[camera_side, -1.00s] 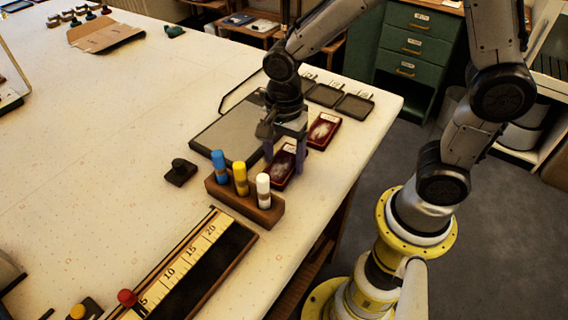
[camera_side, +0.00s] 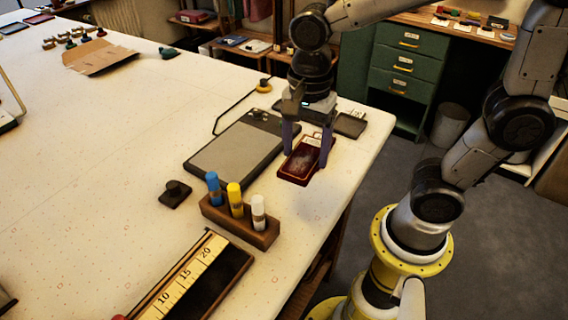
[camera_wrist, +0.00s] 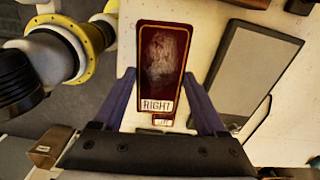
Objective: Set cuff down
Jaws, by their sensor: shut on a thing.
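A dark red, gold-edged tray (camera_wrist: 147,88) with a white label reading RIGHT lies between my fingers; it also shows in the side view (camera_side: 297,173). A pale, lacy patch, perhaps the cuff (camera_wrist: 165,52), shows inside it. My gripper (camera_side: 306,160) points down over the right part of the table, its fingers closed on the tray's two long sides. A smaller label on a dark red edge (camera_wrist: 162,122) shows just past the tray, probably a second tray mostly hidden beneath. I cannot tell whether the two touch.
A grey board (camera_side: 232,152) lies left of my gripper. A wooden holder (camera_side: 238,225) with blue, yellow and white sticks stands in front. A small dark tray (camera_side: 350,124) sits behind right, near the table edge. A dark stamp (camera_side: 175,193) and ruler box (camera_side: 205,265) lie nearer.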

